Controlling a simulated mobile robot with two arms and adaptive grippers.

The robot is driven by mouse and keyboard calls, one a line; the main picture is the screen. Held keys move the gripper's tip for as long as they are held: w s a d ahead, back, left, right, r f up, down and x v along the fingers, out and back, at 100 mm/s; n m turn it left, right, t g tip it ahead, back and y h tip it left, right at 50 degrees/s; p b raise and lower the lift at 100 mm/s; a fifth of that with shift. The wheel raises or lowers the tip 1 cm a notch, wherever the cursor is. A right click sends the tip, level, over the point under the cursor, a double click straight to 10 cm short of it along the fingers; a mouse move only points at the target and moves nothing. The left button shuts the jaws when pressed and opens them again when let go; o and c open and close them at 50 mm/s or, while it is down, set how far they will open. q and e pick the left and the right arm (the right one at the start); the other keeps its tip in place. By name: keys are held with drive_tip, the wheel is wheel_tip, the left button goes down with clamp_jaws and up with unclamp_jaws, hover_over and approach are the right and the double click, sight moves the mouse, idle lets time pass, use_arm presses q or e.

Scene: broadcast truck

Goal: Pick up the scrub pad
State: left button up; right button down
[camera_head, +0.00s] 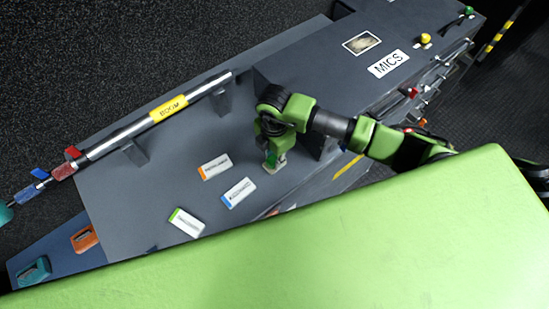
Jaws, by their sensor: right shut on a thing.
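My right gripper (270,150) points down over the grey worktop, just left of the raised cabinet. It is shut on a small pale and green thing that looks like the scrub pad (278,164). Only a little of the pad shows below the fingers, and I cannot tell whether it still touches the worktop. My left gripper is not in view.
White labelled packs with orange (215,167), blue (238,193) and green (187,222) ends lie left of the gripper. A boom pole (130,131) rests on brackets behind. The MICS cabinet (345,65) rises to the right. Orange (84,239) and teal (33,271) boxes sit lower left.

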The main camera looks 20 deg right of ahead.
wheel_tip(320, 180, up, 3)
drive_tip(key=shift+w+f, duration=0.1)
drive_tip(key=shift+f, duration=0.1)
drive_tip(key=s+a+r+b, duration=0.2)
drive_tip(key=s+a+r, duration=0.2)
drive_tip(key=s+r, duration=0.5)
drive_tip(key=shift+s+r, duration=0.4)
drive_tip(key=shift+s, duration=1.85)
drive_tip(key=shift+a, duration=0.1)
drive_tip(key=c, duration=2.6)
unclamp_jaws()
drive_tip(key=shift+c, duration=1)
